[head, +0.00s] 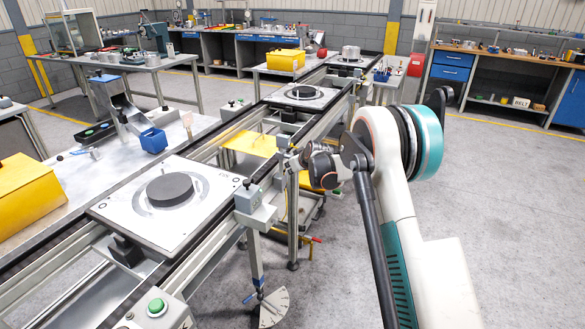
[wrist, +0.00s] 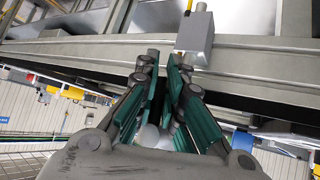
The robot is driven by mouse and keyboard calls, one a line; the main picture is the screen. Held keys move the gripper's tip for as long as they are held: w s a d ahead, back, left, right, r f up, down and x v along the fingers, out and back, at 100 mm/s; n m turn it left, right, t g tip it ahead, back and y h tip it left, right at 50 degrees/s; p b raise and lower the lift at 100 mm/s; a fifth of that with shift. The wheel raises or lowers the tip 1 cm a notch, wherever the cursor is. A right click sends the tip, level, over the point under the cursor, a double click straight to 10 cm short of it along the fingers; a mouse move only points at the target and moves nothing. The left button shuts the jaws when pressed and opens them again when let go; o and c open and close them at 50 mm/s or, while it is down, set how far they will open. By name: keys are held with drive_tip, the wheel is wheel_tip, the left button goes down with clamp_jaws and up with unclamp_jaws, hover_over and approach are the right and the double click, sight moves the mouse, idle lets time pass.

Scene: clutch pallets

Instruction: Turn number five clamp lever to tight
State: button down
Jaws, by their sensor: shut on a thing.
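In the wrist view my gripper (wrist: 160,65) has its two green-padded fingers close together. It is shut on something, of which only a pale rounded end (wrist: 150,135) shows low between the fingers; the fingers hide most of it. I take it for a clamp lever, but cannot read its number. In the head view my arm hides most of the gripper area beside the rail. A white fan-shaped dial with a blue-tipped lever (head: 270,306) hangs below the near rail. A red-handled lever (head: 310,240) is farther back.
A long conveyor rail carries several pallets; the nearest pallet (head: 127,211) bears a dark disc (head: 170,190). A grey box with a knob (head: 256,210) is fixed to the rail's side. A yellow box (head: 22,190) stands at the left. The floor on the right is clear.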

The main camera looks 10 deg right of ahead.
drive_tip(key=c, duration=1.7)
unclamp_jaws()
drive_tip(key=shift+v, duration=4)
drive_tip(key=shift+f, duration=0.1)
